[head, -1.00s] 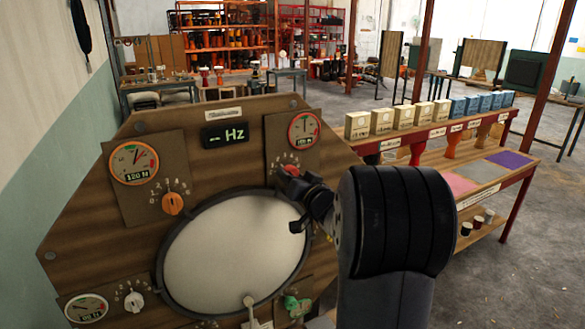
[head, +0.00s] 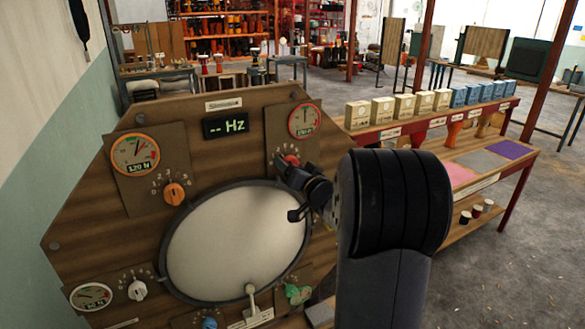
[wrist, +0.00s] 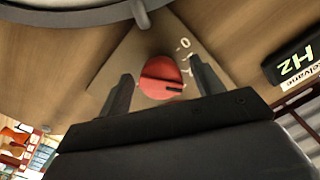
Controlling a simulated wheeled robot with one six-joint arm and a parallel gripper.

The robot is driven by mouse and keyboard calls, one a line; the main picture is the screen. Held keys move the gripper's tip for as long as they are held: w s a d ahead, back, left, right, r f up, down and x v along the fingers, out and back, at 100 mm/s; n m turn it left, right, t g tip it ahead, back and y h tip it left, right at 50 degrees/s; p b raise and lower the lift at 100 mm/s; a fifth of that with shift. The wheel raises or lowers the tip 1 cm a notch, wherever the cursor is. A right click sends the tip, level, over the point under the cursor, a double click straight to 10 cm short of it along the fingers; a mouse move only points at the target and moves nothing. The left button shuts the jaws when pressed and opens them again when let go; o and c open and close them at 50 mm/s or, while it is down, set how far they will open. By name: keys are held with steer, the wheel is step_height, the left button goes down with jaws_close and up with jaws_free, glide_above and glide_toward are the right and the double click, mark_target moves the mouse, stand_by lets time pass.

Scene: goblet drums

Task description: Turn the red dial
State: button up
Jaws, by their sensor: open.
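The red dial (wrist: 161,77) sits on a brown plate at the upper right of the wooden drum panel. In the wrist view it lies between my gripper's two spread fingers, with a gap on each side. My gripper (wrist: 155,88) is open and empty. I cannot tell whether the fingertips reach past the dial's face. In the head view my gripper (head: 289,188) is at the panel's upper right, and only the top of the red dial (head: 291,160) shows above it; the rest is hidden behind the gripper.
The orange dial (head: 174,194), white dial (head: 138,290), blue dial (head: 209,323) and green dial (head: 297,293) sit around the round white drumhead (head: 235,245). A gauge (head: 304,121) is above the red dial. A workbench with boxes (head: 440,100) stands at the right.

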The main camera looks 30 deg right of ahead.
steer(key=s+b, duration=0.1)
steer(key=s, duration=0.9)
steer(key=shift+s+d, duration=0.15)
steer(key=shift+s, duration=0.25)
steer(key=shift+w, duration=0.1)
steer(key=w, duration=1)
steer(key=shift+w+p, duration=0.3)
steer(key=shift+r, duration=0.1)
